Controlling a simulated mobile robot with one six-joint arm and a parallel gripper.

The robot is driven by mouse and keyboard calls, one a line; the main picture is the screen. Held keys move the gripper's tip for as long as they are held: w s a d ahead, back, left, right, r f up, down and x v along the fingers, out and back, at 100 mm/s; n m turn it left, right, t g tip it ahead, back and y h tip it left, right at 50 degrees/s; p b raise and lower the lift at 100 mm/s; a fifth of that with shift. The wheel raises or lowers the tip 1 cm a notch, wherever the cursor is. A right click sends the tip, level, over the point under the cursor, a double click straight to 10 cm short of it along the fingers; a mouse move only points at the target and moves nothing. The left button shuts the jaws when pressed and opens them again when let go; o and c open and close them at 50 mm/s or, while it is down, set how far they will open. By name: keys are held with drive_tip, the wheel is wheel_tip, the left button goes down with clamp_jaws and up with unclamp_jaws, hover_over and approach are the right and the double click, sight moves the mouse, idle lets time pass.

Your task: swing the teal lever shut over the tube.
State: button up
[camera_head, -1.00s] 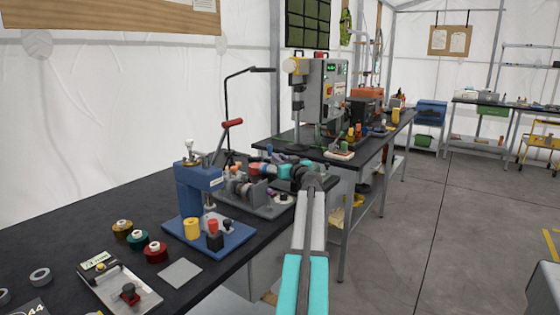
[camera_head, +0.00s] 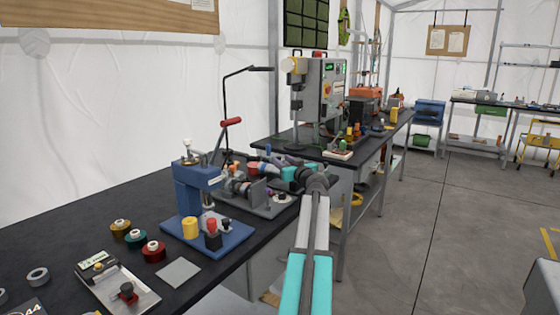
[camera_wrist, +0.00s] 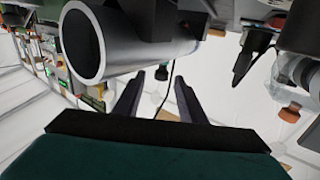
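My gripper (camera_wrist: 159,82) shows in the wrist view with its two dark fingers apart and nothing visible between them. A grey metal tube (camera_wrist: 150,50) with an open, hollow end lies close beyond the fingertips, at the upper left. I cannot tell whether a finger touches it. In the head view my arm reaches over a grey fixture (camera_head: 272,208) on the near bench, and my gripper is hidden among the parts there. I cannot pick out the teal lever with certainty in either view, so its position is unclear.
A blue press (camera_head: 190,198) stands left of the fixture, with a yellow cylinder (camera_head: 190,228) on its base. Several spools, including a red one (camera_head: 154,251), sit further left on the black bench (camera_head: 60,225). Open floor lies right.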

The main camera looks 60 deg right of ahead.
drive_tip(key=v, duration=1)
drive_tip(key=shift+b, duration=0.35)
drive_tip(key=shift+a, duration=0.1)
